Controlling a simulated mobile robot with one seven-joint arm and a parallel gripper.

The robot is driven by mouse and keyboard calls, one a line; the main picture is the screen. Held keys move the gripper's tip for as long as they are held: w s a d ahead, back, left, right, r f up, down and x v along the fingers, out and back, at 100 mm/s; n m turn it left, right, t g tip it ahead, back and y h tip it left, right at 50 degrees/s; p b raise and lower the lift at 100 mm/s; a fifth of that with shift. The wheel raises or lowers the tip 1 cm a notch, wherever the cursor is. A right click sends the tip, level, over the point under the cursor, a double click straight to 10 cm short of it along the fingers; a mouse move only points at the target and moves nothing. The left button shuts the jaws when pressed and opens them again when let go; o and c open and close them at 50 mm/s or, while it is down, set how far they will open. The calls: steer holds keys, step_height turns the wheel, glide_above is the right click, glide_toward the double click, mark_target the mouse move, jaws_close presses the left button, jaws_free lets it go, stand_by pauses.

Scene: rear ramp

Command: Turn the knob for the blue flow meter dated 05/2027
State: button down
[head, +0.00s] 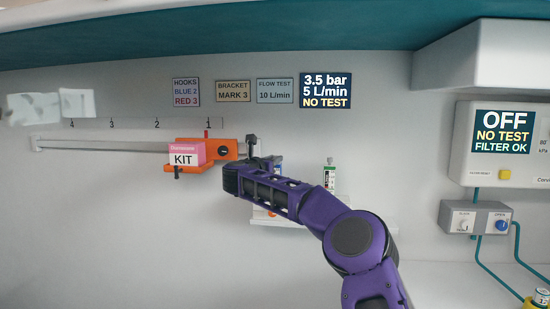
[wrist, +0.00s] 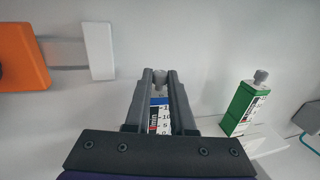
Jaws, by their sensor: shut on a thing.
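The blue flow meter (wrist: 158,101) stands upright between my fingers in the wrist view, with a white scale on its front. Its grey knob (wrist: 160,80) is at its top. My gripper (wrist: 160,74) is shut on this knob, one finger on each side. The fingers hide the sides of the meter, and no date can be read on it. In the head view my arm hides most of the meter, and the fingertips are hard to make out. A green flow meter (wrist: 242,108) with a grey knob stands to the right, also in the head view (head: 329,178).
An orange bracket (head: 228,151) with a pink and white KIT box (head: 183,158) sits on the wall rail (head: 100,142), left of my gripper. A shelf (head: 262,219) runs below the meters. A sign (head: 325,90) reads 3.5 bar, 5 L/min, NO TEST. A control panel (head: 474,217) is at right.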

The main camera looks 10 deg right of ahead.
steer(key=shift+w+a+r+m+g+h+p, duration=0.15)
steer(key=shift+m+g+h+p, duration=0.7)
steer(key=shift+p, duration=0.55)
steer(key=shift+a+r+m+g+h+p, duration=0.1)
steer(key=shift+m+g+h+p, duration=0.5)
steer(key=shift+h+p, duration=0.6)
steer(key=shift+f+m+g+h+p, duration=0.3)
steer(key=shift+m+g+h+p, duration=0.4)
steer(key=shift+p, duration=1.1)
steer(key=c, duration=0.8)
jaws_free()
steer(key=shift+w, duration=0.1)
steer(key=shift+o, duration=0.2)
steer(key=b+v, duration=0.4)
steer(key=v, duration=1.3)
steer(key=shift+r+b, duration=0.3)
steer(key=shift+b, duration=0.1)
